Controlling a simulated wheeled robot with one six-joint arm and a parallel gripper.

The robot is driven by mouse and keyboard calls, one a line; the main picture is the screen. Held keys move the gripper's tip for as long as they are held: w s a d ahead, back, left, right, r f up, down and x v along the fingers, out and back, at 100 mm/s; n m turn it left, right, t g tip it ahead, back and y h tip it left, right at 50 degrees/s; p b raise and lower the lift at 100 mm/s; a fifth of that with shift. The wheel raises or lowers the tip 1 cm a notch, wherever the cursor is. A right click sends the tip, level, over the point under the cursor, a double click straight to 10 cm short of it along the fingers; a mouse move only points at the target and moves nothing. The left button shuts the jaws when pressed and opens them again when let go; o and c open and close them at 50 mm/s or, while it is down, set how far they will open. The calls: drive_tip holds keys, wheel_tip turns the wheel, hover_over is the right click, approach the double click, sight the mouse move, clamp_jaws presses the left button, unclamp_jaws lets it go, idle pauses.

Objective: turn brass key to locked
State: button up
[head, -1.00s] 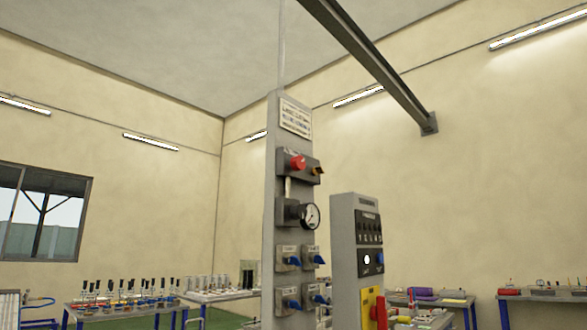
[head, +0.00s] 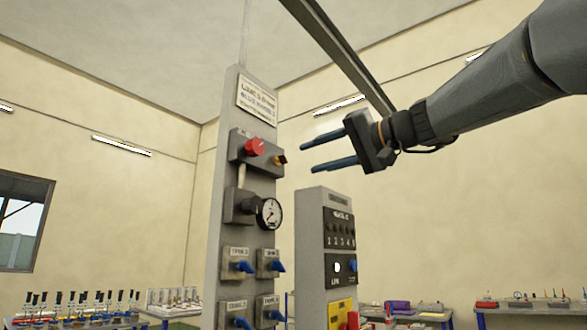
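The brass key (head: 280,160) is a small orange-gold piece with a dark part. It sits on the right of a grey box on the upper part of the tall panel, beside a red knob (head: 255,147). It is too small to tell which position it points to. My gripper (head: 308,156) is to the right of the key in the head view, its two blue fingers pointing left. The fingers are apart with nothing between them. A gap shows between the fingertips and the key.
Below the key, the tall panel (head: 234,120) carries a pressure gauge (head: 270,213) and several blue-handled valves. Workbenches with small items line the back.

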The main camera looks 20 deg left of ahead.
sight(283, 160)
drive_tip(key=r+p+x, duration=0.1)
drive_tip(key=p+x, duration=0.2)
drive_tip(key=x, duration=0.4)
drive_tip(key=shift+a+r, duration=0.2)
drive_tip(key=shift+a, duration=0.3)
drive_tip(key=shift+c, duration=0.3)
clamp_jaws()
